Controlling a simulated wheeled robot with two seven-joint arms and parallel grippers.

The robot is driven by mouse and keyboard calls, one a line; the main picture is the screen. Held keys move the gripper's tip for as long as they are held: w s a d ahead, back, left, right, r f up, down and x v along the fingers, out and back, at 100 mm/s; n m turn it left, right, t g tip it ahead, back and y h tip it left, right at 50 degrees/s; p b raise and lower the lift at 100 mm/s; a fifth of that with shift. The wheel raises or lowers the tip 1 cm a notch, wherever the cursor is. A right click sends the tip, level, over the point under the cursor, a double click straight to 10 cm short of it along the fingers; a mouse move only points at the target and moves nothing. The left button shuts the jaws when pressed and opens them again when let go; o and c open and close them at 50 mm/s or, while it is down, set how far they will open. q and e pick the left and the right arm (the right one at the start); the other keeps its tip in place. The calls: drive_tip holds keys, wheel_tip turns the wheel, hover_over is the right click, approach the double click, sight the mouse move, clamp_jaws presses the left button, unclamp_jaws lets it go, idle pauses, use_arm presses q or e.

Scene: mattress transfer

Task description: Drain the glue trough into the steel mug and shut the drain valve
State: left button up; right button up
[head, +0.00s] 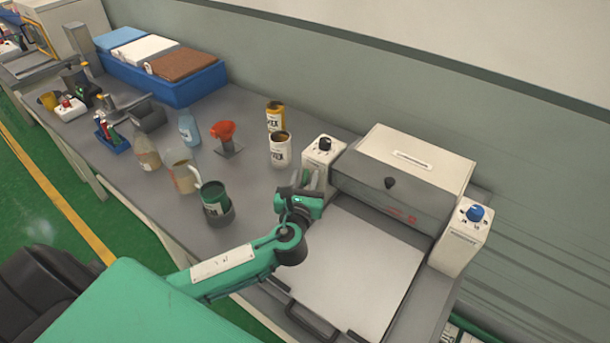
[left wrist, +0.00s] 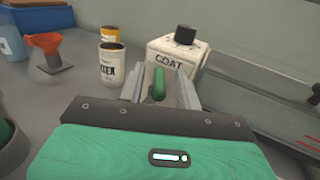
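My left gripper (head: 300,181) is at the front of the white box with a black knob (head: 325,144), at the left end of the coating machine (head: 400,180). In the left wrist view, a green lever-like piece (left wrist: 159,84) shows between its two fingers, with gaps on both sides. The fingers look open, and I cannot tell if they touch it. This box reads "COAT" in that view (left wrist: 170,60). A trough and its outlet are hidden from me. I cannot pick out a steel mug with certainty. My right gripper is out of view.
A green labelled can (head: 213,197) stands in a dark round holder left of my gripper. A beige jug (head: 183,172), a white tin (head: 281,150) and a red-topped funnel (head: 223,132) stand behind. A flat pale plate (head: 350,262) lies before the machine. A blue-knob box (head: 464,232) is at right.

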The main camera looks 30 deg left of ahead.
use_arm(q)
drive_tip(key=shift+w, duration=0.1)
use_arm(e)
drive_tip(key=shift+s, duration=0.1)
use_arm(q)
clamp_jaws()
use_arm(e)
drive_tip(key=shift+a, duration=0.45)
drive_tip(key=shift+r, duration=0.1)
